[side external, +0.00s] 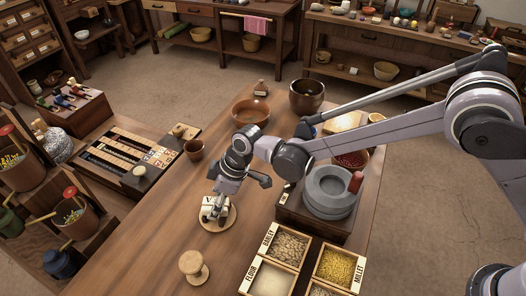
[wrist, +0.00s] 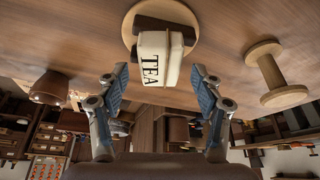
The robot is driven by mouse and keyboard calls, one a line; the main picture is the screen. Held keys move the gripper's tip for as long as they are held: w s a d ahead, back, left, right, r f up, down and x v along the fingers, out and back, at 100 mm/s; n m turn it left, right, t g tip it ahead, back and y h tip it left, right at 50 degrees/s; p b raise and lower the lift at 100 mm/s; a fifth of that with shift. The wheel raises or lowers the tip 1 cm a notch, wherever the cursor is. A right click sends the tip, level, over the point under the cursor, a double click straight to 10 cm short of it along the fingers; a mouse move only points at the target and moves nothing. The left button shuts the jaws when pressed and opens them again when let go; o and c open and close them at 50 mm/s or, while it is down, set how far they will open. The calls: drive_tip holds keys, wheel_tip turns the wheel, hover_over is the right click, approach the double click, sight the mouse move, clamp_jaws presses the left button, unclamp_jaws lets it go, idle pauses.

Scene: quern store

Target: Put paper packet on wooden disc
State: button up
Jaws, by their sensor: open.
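A cream paper packet marked TEA (wrist: 160,58) is at the wooden disc (wrist: 130,28) in the wrist view and appears to stand on it. A dark patch lies on the disc beside the packet. In the side view the wooden disc (side external: 230,221) is on the bench, with the pale packet mostly hidden by the fingers. My gripper (wrist: 160,73) is open, with one finger to each side of the packet's near end and gaps between. In the side view my gripper (side external: 215,206) points down over the disc.
A wooden spool (side external: 194,267) stands near the disc, toward the front. A grain box (side external: 305,268) and a stone quern (side external: 330,190) are to the right. A small brown cup (side external: 194,149) and an orange-brown bowl (side external: 250,110) stand behind.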

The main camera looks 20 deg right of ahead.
drive_tip(key=v, duration=1.2)
drive_tip(key=s+d+r+m+t+h, duration=0.1)
drive_tip(key=d+r+m, duration=0.3)
drive_tip(key=d, duration=0.6)
drive_tip(key=s+d+r+m+t, duration=0.15)
drive_tip(key=d+r, duration=0.35)
drive_tip(key=d, duration=0.5)
drive_tip(key=s+d+m+t+h, duration=0.1)
drive_tip(key=s+d+m, duration=0.3)
drive_tip(key=d, duration=0.5)
drive_tip(key=s+d+f+m+t+h, duration=0.1)
drive_tip(key=s+d+m, duration=0.3)
drive_tip(key=s+d, duration=0.5)
drive_tip(key=shift+d+f+t+h, duration=0.2)
drive_tip(key=shift+d+t+h, duration=0.25)
drive_tip(key=shift+t+h, duration=0.1)
